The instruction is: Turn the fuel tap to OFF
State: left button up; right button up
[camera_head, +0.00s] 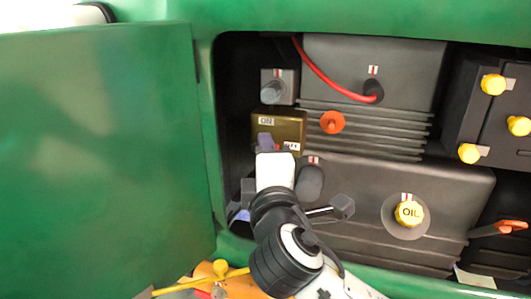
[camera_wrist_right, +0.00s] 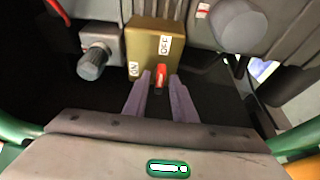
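The fuel tap's brass block (camera_head: 290,125) is inside the open compartment, with an ON label above and an OFF label at lower right. In the right wrist view the block (camera_wrist_right: 147,36) shows its ON label at lower left, its OFF label at right and a small red lever (camera_wrist_right: 163,68) below. My right gripper (camera_head: 265,142) is at the block's face. In the wrist view its purple fingers (camera_wrist_right: 160,80) are apart, with the lever showing between their tips and gaps on both sides. My left gripper is not in view.
A grey knob (camera_head: 273,91) is just above the block, and an orange knob (camera_head: 332,122) is to its right. A yellow oil cap (camera_head: 409,213) and yellow caps (camera_head: 493,84) are farther right. The green door (camera_head: 100,150) stands open at left.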

jog(key=shift+s, duration=0.1)
jog(key=s, duration=1)
jog(key=shift+d+b, duration=0.3)
jog(key=shift+d, duration=0.1)
